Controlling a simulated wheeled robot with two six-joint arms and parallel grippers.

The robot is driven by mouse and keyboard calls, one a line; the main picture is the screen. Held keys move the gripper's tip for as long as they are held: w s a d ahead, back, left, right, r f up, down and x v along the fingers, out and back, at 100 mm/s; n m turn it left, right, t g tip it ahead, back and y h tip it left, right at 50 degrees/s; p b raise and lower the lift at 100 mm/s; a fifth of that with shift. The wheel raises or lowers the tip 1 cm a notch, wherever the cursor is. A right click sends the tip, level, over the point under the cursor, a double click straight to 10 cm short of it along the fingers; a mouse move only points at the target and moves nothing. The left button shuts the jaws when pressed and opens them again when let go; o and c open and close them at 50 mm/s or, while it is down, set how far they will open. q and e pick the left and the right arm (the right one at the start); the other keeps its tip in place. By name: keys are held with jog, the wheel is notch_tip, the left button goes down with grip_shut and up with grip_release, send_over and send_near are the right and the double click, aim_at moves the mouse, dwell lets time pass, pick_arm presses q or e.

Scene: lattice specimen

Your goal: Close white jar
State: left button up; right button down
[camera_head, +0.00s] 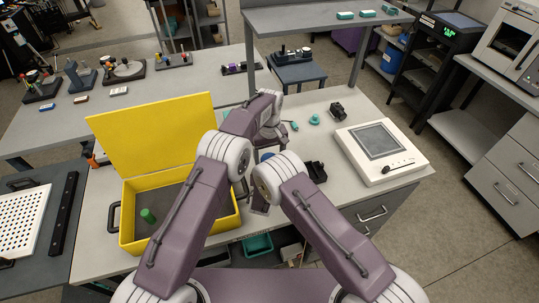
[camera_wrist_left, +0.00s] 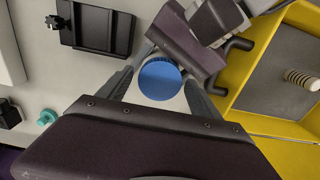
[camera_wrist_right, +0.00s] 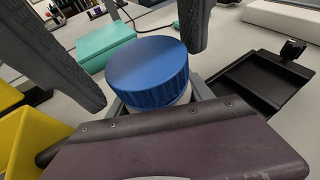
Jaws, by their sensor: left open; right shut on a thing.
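The white jar (camera_wrist_right: 184,98) wears its blue lid (camera_wrist_right: 147,72) on top; only a strip of white shows under it. I cannot tell how tightly the lid sits. My right gripper (camera_wrist_right: 158,102) is shut on the jar's body below the lid. My left gripper (camera_wrist_left: 160,84) is open, its fingers on either side of the lid and apart from it, as seen from above in the left wrist view, where the lid (camera_wrist_left: 160,79) is centred. In the head view only a bit of the blue lid (camera_head: 266,156) shows between my arms.
An open yellow case (camera_head: 126,222) with a green cylinder (camera_head: 148,215) stands left of the jar. A black tray (camera_wrist_left: 97,30) lies on the jar's other side. A white device with a screen (camera_head: 382,170) stands on the table's right side.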

pick_arm(q)
jog(key=c, duration=1.4)
jog(key=m, duration=0.5)
jog(key=shift+c, duration=0.3)
jog(key=m, duration=0.4)
jog(key=shift+m, duration=0.4)
jog(key=o, duration=1.6)
jog(key=shift+c, duration=0.2)
jog(key=shift+r, duration=2.25)
